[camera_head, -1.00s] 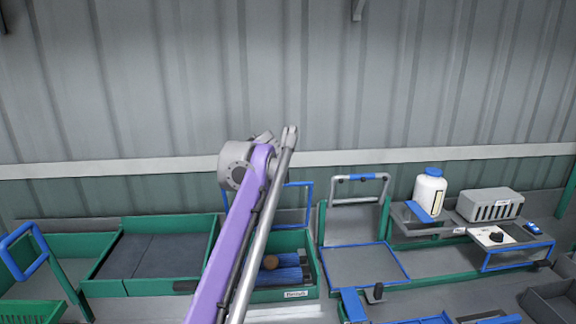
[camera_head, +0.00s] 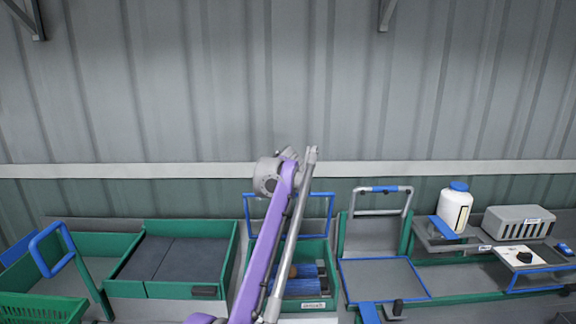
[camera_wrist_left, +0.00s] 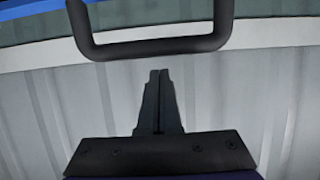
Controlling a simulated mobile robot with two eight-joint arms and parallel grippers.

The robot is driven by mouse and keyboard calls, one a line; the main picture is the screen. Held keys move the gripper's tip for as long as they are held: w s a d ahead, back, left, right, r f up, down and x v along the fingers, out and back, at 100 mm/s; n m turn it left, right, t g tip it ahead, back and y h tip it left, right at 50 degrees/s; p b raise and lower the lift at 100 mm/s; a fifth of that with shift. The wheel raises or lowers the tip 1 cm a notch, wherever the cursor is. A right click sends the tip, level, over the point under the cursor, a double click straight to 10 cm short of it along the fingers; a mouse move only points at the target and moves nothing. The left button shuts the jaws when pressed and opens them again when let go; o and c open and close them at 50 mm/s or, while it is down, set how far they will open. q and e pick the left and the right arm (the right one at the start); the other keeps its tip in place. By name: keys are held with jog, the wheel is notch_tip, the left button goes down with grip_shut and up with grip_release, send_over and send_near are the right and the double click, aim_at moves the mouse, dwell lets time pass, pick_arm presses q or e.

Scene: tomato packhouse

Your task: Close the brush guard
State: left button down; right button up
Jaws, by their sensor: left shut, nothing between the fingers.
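The brush guard appears to be the blue-edged frame (camera_head: 331,215) standing upright at the back of a green brush box (camera_head: 258,285) in the head view. Blue brushes (camera_head: 302,288) lie uncovered in the box, partly behind my purple left arm. In the left wrist view, a dark U-shaped handle (camera_wrist_left: 150,47) hangs below a blue edge (camera_wrist_left: 28,6). My left gripper (camera_wrist_left: 160,72) is shut and empty, its tips just below the handle in the picture, seemingly apart from it. In the head view the fingers are not distinguishable. My right gripper is out of view.
A green tray with a dark bed (camera_head: 190,262) stands left of the box. A blue-framed flat panel (camera_head: 385,278) lies to the right, with an upright handle behind. A white bottle (camera_head: 456,209) and a grey vented box (camera_head: 518,222) stand farther right. The corrugated wall closes the back.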

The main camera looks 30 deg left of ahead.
pick_arm(q)
jog(key=s, duration=0.1)
jog(key=s+d+f, duration=0.1)
jog(key=shift+s+d+f+b, duration=0.15)
jog(key=shift+s+b, duration=0.15)
jog(key=shift+b, duration=0.1)
jog(key=shift+s, duration=0.1)
jog(key=shift+d+f, duration=0.1)
jog(key=shift+f, duration=0.1)
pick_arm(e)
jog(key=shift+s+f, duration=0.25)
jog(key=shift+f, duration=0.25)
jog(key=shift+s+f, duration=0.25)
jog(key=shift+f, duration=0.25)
pick_arm(q)
jog(key=shift+r, duration=0.1)
